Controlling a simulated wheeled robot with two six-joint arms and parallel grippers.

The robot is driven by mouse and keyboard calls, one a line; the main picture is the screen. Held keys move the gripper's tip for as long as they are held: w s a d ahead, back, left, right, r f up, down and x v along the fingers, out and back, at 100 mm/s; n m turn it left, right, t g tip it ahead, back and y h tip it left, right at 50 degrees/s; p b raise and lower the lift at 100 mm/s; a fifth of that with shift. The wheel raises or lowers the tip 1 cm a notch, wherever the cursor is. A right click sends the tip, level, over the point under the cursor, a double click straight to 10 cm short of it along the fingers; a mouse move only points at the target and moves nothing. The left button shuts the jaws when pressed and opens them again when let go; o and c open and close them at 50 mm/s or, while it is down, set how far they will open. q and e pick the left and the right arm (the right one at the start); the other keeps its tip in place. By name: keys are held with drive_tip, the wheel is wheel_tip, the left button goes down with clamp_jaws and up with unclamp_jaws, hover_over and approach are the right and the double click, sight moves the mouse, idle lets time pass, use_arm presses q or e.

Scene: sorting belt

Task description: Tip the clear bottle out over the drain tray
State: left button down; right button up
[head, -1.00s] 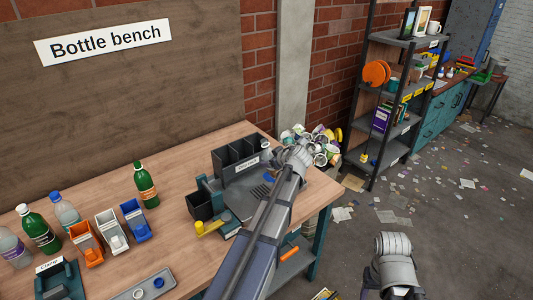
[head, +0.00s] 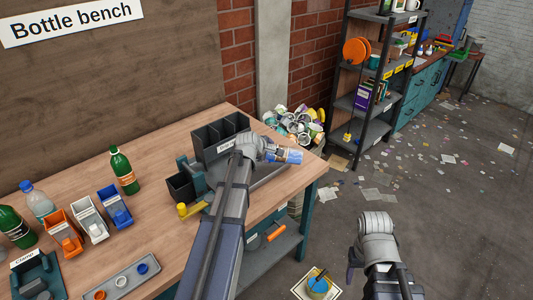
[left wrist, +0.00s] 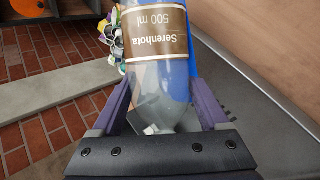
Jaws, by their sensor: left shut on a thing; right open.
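The clear bottle (head: 270,153) is in my left gripper (head: 264,149), off the bench at the drain tray's right end. It lies tilted well over, close to level, in the head view. In the left wrist view the bottle (left wrist: 158,75) has a brown and white label with upside-down lettering. Its tapering part shows between the two fingers, and its far end is cut off by the frame. The drain tray (head: 262,181) is grey and partly hidden by my left arm. My right gripper (head: 356,262) is open and empty, low beside the bench.
A dark divided bin (head: 210,138) stands behind the tray. A green bottle (head: 123,170), a blue-capped bottle (head: 38,203) and small orange, white and blue bins stand left. A heap of cans (head: 298,125) lies beyond the bench. Floor on the right is open, with scraps.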

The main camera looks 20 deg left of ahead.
use_arm(q)
wheel_tip(320, 180, down, 2)
drive_tip(key=n+t+h+b, duration=0.1)
drive_tip(key=h+b, duration=0.1)
drive_tip(key=b, duration=0.1)
drive_tip(key=shift+f, duration=0.2)
drive_tip(key=shift+b, duration=0.5)
drive_tip(key=shift+a+r+n+t+h, duration=0.1)
drive_tip(key=shift+r+n+t+h, duration=0.2)
drive_tip(key=shift+r+n+h, duration=0.25)
drive_tip(key=shift+s+a+r+n+t+h+b, duration=0.15)
drive_tip(key=shift+r+n+t+h+b, duration=0.25)
drive_tip(key=shift+r+t+h, duration=0.45)
use_arm(e)
drive_tip(key=shift+f, duration=2.75)
drive_tip(key=shift+c, duration=0.2)
